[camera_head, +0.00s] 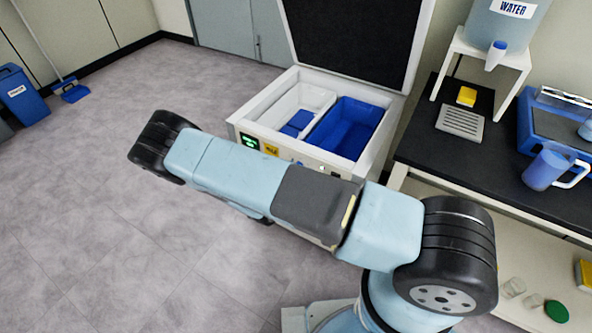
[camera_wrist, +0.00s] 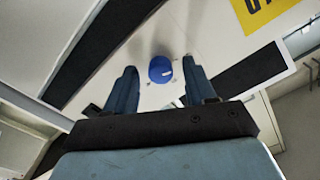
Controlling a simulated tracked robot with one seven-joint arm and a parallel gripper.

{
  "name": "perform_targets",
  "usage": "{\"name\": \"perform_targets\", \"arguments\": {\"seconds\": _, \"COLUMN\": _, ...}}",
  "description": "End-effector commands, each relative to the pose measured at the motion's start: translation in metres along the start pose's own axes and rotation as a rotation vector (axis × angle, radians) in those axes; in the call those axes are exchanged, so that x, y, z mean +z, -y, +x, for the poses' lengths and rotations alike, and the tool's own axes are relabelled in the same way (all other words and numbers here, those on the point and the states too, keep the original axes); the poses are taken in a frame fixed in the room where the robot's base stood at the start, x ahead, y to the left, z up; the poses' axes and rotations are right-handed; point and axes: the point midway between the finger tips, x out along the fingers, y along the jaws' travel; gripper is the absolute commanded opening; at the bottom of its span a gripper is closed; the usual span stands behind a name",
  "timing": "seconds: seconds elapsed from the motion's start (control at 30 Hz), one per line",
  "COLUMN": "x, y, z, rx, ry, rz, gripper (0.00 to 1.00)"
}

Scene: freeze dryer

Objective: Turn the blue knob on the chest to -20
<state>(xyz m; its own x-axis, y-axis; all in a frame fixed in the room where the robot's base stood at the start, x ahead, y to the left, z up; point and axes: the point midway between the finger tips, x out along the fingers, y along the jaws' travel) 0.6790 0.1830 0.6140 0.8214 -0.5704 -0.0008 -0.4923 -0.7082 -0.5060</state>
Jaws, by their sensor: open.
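The chest (camera_head: 378,172) is white, with its lid raised, and stands beyond my arm in the head view. The blue knob (camera_wrist: 160,69) is on the chest's white front panel in the wrist view, round with a small pale mark on it. My gripper (camera_wrist: 158,76) is open, with one finger on each side of the knob and a gap on both sides. I cannot tell how far the fingertips are from the panel. In the head view my arm hides the gripper and part of the chest's front. The scale around the knob is not readable.
A green lit display (camera_head: 249,141) is on the chest's front. Inside the chest is a blue bin (camera_head: 362,113). A black-topped bench (camera_head: 425,150) with a blue pitcher (camera_head: 548,168) stands to the right.

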Motion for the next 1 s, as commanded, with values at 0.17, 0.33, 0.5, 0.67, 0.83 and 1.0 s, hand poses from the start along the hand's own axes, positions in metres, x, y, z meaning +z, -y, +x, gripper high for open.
{"name": "perform_targets", "arguments": {"seconds": 0.17, "x": 0.001, "y": 0.0, "z": -0.03, "rx": -0.001, "ry": 0.003, "rz": -0.001, "gripper": 0.55}}
{"name": "perform_targets", "arguments": {"seconds": 0.33, "x": 0.001, "y": 0.0, "z": -0.065, "rx": 0.0, "ry": 0.004, "rz": 0.0, "gripper": 0.55}}
{"name": "perform_targets", "arguments": {"seconds": 0.5, "x": 0.002, "y": 0.0, "z": -0.096, "rx": 0.0, "ry": 0.004, "rz": 0.0, "gripper": 0.55}}
{"name": "perform_targets", "arguments": {"seconds": 0.67, "x": 0.002, "y": 0.0, "z": -0.117, "rx": 0.001, "ry": 0.003, "rz": -0.001, "gripper": 0.55}}
{"name": "perform_targets", "arguments": {"seconds": 0.83, "x": 0.001, "y": 0.0, "z": -0.128, "rx": 0.001, "ry": 0.002, "rz": -0.001, "gripper": 0.55}}
{"name": "perform_targets", "arguments": {"seconds": 1.0, "x": 0.001, "y": -0.001, "z": -0.13, "rx": 0.001, "ry": 0.002, "rz": -0.001, "gripper": 0.55}}
